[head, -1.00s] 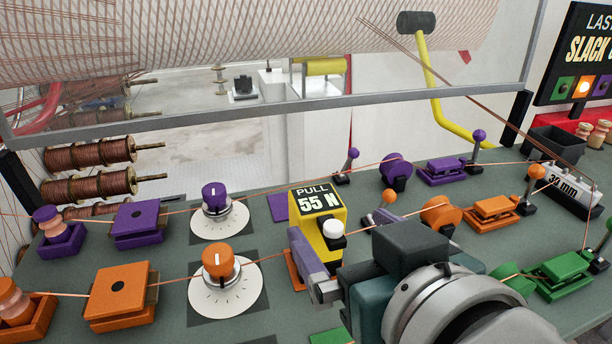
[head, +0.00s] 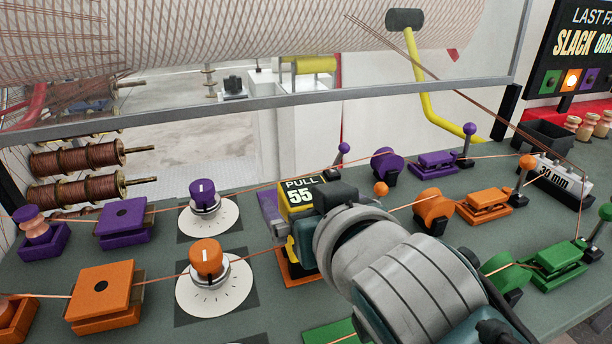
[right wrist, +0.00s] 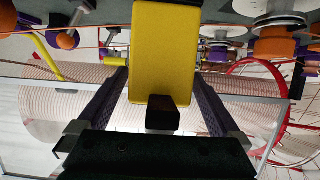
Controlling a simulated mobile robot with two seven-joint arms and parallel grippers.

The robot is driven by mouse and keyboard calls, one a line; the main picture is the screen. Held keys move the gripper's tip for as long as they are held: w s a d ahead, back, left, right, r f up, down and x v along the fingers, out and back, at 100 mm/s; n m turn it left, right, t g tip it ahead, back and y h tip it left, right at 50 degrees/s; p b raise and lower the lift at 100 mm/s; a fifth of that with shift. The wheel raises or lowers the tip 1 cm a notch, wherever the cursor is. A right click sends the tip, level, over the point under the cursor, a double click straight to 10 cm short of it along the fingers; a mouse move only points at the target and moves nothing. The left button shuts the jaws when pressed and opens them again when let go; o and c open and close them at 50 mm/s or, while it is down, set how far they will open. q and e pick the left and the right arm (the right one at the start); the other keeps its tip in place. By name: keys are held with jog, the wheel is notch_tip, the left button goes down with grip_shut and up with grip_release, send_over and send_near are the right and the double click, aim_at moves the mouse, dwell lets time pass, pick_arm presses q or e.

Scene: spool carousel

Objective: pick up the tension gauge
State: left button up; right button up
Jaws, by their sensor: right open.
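The tension gauge (head: 299,196) is a yellow block with a black "PULL 55" display. It stands on an orange base plate (head: 290,273) in the middle of the bench, and my right arm hides its lower right part. My right gripper (right wrist: 161,75) is open at the gauge, though its fingers are mostly hidden in the head view. In the right wrist view the gauge's yellow body (right wrist: 165,55) lies between the two purple-grey fingers, with a black block (right wrist: 162,113) at its near end. My left gripper is not in view.
Orange (head: 207,259) and purple (head: 204,195) dials stand left of the gauge. Thin copper wires run across the bench (head: 245,320) past the gauge. Orange (head: 436,208) and purple (head: 387,165) rollers stand to its right. A grey rail (head: 240,96) crosses behind.

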grip_shut()
dwell(0.8)
